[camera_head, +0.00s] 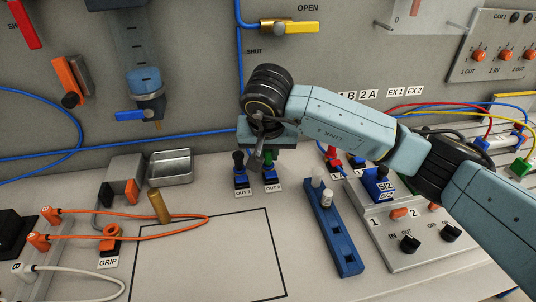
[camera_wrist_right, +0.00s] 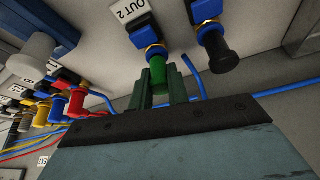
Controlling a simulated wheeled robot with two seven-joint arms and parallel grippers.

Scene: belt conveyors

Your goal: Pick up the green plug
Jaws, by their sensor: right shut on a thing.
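The green plug (camera_head: 269,160) stands in the blue OUT 2 socket on the bench, below my right gripper. In the right wrist view, the green plug (camera_wrist_right: 157,76) sits between the fingers of my right gripper (camera_wrist_right: 160,88), which is shut on it. The plug still points into the blue fitting with a brass collar beside the OUT 2 label. My right gripper (camera_head: 262,158) comes down from above in the head view, and its fingers partly hide the plug. My left gripper is not in view.
A black plug (camera_head: 238,160) stands close by in the OUT 1 socket, also seen in the right wrist view (camera_wrist_right: 218,50). A blue block (camera_head: 335,230) with white pegs and a valve box (camera_head: 400,250) lie right. A metal tray (camera_head: 170,167) is left.

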